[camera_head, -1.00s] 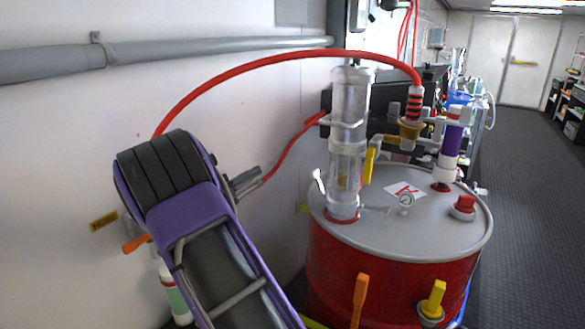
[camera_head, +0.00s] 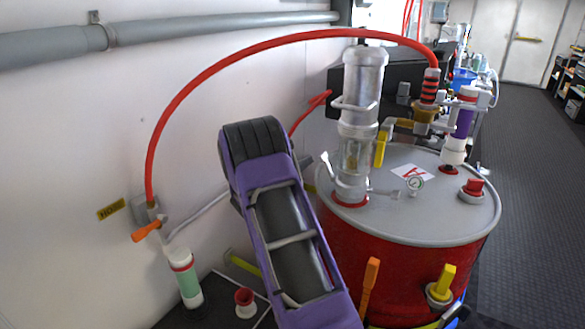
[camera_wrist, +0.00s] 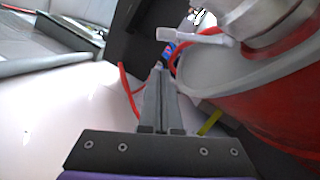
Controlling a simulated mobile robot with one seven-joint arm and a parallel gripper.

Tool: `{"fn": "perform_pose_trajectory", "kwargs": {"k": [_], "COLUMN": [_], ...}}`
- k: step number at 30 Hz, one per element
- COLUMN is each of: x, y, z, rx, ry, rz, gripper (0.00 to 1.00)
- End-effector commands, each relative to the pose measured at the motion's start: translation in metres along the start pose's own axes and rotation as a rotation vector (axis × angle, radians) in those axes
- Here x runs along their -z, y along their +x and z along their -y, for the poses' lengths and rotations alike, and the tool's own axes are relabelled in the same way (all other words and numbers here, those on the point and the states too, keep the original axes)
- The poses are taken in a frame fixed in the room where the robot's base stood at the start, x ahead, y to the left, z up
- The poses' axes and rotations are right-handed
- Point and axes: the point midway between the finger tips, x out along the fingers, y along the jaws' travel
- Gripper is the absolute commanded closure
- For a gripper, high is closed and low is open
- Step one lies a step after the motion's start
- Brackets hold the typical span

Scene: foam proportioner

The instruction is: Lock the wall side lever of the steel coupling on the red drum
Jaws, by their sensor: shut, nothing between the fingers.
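The red drum (camera_head: 400,262) with its grey lid stands right of centre in the head view. The steel coupling (camera_head: 351,188) sits on the lid below a clear cylinder. Its wall side lever (camera_head: 328,166) sticks out and up to the left; another lever reaches right towards a gauge. In the wrist view the wall side lever (camera_wrist: 192,35) points left from the coupling (camera_wrist: 262,22), above the drum rim. My gripper (camera_wrist: 159,72) is shut and empty, below and left of the lever, apart from it in the picture. My arm hides the gripper in the head view.
A red hose (camera_head: 225,62) arches from a wall fitting to the fitting above the drum. The white wall (camera_head: 70,150) is close on the left. An orange handle (camera_head: 370,272) and a yellow handle (camera_head: 445,280) stand at the drum's front. A black box (camera_head: 400,88) is behind.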

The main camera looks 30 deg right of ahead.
Motion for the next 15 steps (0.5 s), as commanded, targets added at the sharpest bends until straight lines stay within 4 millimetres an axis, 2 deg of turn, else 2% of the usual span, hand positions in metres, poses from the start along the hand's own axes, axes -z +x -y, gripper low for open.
{"fn": "perform_pose_trajectory", "kwargs": {"k": [1,6,15], "x": [-0.009,-0.023,-0.026], "y": [0.002,0.005,0.005], "z": [-0.003,-0.002,-0.001], "rx": [0.001,0.000,-0.001], "ry": [0.002,0.001,0.002], "rz": [0.001,0.000,-0.001], "gripper": [1.00,1.00,1.00]}}
